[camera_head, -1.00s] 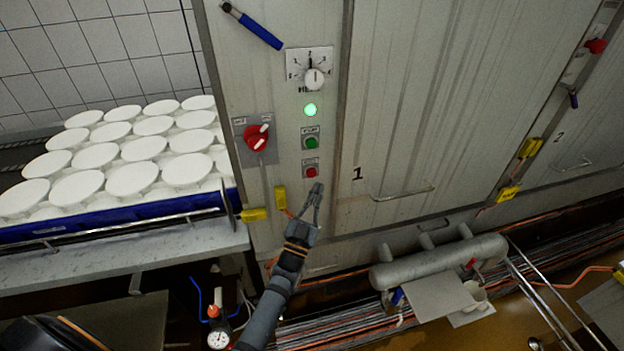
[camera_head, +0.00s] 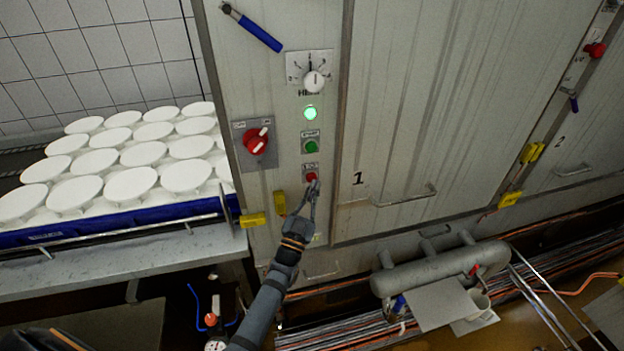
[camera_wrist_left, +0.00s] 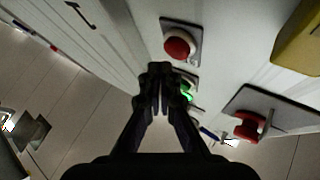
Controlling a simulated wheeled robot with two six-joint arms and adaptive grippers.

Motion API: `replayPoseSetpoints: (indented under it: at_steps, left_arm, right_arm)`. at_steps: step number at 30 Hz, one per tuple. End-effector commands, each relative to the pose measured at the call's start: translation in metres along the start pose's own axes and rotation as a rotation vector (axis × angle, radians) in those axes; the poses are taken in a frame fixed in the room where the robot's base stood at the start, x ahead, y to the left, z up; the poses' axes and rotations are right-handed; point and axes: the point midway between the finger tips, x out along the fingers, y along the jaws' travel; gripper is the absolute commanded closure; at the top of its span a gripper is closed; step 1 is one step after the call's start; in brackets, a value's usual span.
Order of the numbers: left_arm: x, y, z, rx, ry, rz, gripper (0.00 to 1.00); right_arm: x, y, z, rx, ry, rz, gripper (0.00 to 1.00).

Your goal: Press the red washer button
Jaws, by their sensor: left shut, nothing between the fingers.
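The red washer button (camera_head: 311,177) sits on a small plate low on the metal panel, below the green button (camera_head: 311,147) and a lit green lamp (camera_head: 310,113). My left gripper (camera_head: 315,185) is shut and empty, its tips at the lower right edge of the red button in the head view. I cannot tell there whether they touch it. In the left wrist view the red button (camera_wrist_left: 178,46) shows uncovered, just beyond and to the right of the shut fingertips (camera_wrist_left: 161,72). My right gripper is not in view.
A red rotary switch (camera_head: 256,142) is left of the buttons, and a white dial (camera_head: 314,81) is above. Yellow blocks (camera_head: 280,203) sit below. A blue tray (camera_head: 120,222) of white moulds stands at left. A grey cylinder (camera_head: 440,264) lies at lower right.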

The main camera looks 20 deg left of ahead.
Motion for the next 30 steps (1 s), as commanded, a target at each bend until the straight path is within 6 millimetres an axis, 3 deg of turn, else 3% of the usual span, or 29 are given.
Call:
replayPoseSetpoints:
  at_steps: [30]
  left_arm:
    - [0.0054,-0.0042,0.0046,0.001,0.000,0.000,1.00]
  right_arm:
    - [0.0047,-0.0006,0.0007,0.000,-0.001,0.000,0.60]
